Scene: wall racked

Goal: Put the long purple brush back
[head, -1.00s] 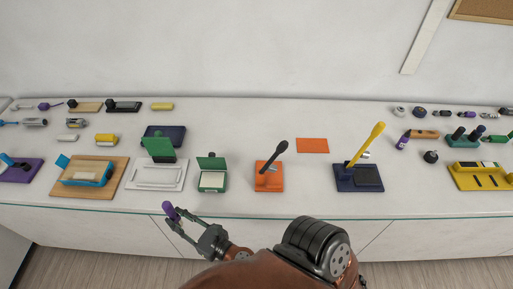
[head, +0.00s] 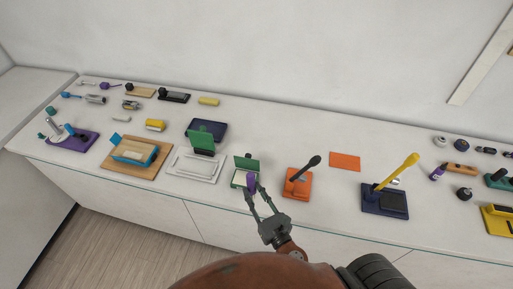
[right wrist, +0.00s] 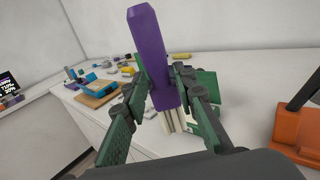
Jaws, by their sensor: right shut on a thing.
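The long purple brush (head: 251,182) is held in my right gripper (head: 260,201), in front of the green box in the head view. In the right wrist view the purple handle (right wrist: 155,55) stands nearly upright between the fingers (right wrist: 162,88). A pale ridged part shows just below it; I cannot tell if it is the brush's bristles. My left gripper is not in view.
The open green box (head: 247,164) is right behind the brush. An orange stand (head: 298,190) with a black-handled tool is to its right, a white tray (head: 182,169) to its left. A purple base (head: 65,144) sits far left. An orange mat (head: 345,161) lies behind.

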